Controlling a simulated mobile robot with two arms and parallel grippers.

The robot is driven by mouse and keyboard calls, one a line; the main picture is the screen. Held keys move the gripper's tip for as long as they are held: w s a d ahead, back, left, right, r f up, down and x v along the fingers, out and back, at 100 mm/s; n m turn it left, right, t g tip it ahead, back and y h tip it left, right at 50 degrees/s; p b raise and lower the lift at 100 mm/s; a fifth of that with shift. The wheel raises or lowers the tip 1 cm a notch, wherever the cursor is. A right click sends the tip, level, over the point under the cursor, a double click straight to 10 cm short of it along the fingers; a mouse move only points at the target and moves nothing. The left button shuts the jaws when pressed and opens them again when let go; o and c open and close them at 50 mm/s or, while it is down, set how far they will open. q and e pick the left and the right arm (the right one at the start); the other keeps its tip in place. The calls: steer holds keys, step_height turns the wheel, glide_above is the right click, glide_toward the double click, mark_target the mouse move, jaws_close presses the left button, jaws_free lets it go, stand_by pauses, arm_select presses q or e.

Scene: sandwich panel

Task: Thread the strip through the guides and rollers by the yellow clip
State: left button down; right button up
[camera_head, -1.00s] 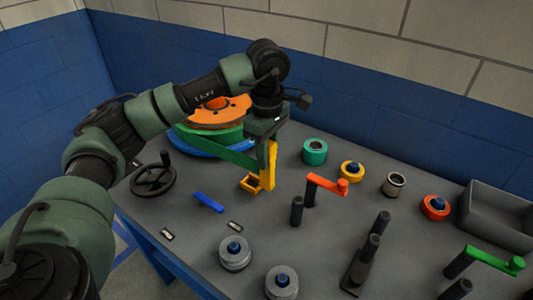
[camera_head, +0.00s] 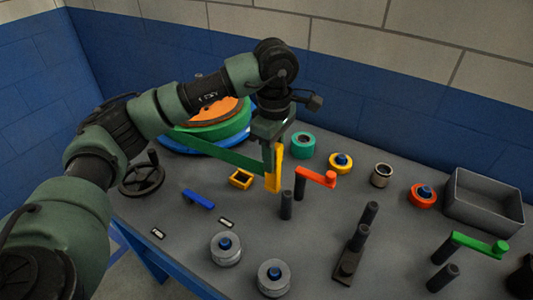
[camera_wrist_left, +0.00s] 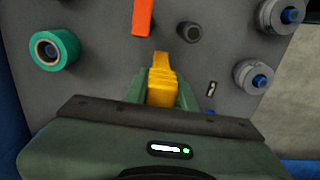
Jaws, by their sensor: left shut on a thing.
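My left gripper (camera_head: 272,143) is shut on the upright yellow clip (camera_head: 277,170), just left of the orange crank (camera_head: 318,177). In the left wrist view the clip (camera_wrist_left: 163,82) sits between both fingers. The green strip (camera_head: 225,155) runs taut from the reel (camera_head: 215,125) at the back left to the clip. The yellow square guide (camera_head: 240,180) is left of the clip, below the strip; I cannot tell whether the strip passes through it. Rollers include a teal one (camera_head: 302,145), a yellow one (camera_head: 341,163) and grey ones (camera_head: 225,249). The right gripper is not in view.
Dark posts (camera_head: 286,206) stand in front of the clip and further right (camera_head: 358,238). A green crank (camera_head: 480,242) and grey bin (camera_head: 485,200) are at the right. A handwheel (camera_head: 142,179) and blue bar (camera_head: 198,199) lie at the left.

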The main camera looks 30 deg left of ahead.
arm_select(q)
steer(key=shift+s+d, duration=0.15)
steer(key=shift+d, duration=1.9)
steer(key=d, duration=0.9)
steer(key=shift+s+d, duration=0.15)
steer(key=shift+s, duration=0.25)
steer(key=shift+r, duration=0.1)
steer(key=d, duration=0.8)
steer(key=shift+s+d+b, duration=0.15)
steer(key=shift+s+b, duration=0.05)
steer(key=shift+b, duration=0.25)
